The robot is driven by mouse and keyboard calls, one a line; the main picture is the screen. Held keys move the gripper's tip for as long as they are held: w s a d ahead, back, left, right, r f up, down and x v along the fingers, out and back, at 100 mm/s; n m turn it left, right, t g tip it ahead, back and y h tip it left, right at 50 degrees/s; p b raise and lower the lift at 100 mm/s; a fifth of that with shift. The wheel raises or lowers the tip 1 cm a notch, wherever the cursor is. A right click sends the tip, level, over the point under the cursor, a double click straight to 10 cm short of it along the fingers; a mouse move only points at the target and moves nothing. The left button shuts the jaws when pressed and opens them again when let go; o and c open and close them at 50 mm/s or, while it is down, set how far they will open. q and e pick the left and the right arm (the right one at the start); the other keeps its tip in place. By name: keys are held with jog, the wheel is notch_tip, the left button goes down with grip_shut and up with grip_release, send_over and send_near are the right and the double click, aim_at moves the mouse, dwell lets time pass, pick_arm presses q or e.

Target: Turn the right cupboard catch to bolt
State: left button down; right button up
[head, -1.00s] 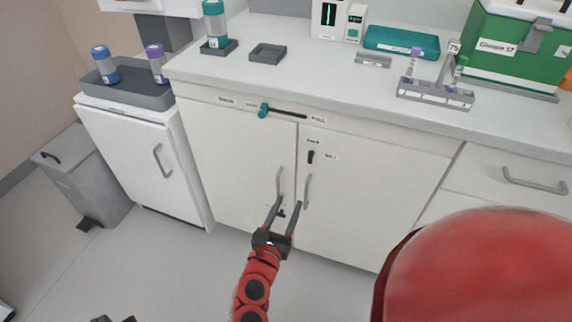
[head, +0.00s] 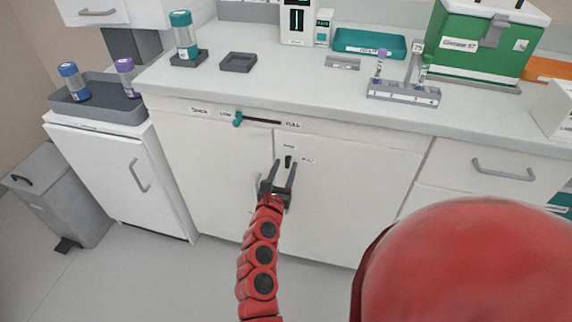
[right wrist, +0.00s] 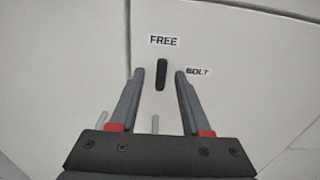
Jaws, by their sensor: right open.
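The right cupboard catch is a small black upright bar (right wrist: 161,74) on the right cupboard door (head: 340,200). It points up toward the FREE label (right wrist: 163,40); the BOLT label (right wrist: 198,71) is to its right. In the head view the catch (head: 288,160) shows just above and between my fingertips. My right gripper (head: 286,164) is open and empty. In the right wrist view its fingertips (right wrist: 160,72) lie on either side of the catch, with gaps on both sides. Whether they reach its depth I cannot tell. My left gripper is not in view.
A teal slider (head: 238,119) sits on the panel above the doors. The worktop (head: 220,90) overhangs above, holding a rack (head: 403,93) and a green box (head: 478,45).

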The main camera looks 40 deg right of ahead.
jog(key=shift+w+d, duration=0.35)
jog(key=shift+d, duration=0.2)
grip_shut()
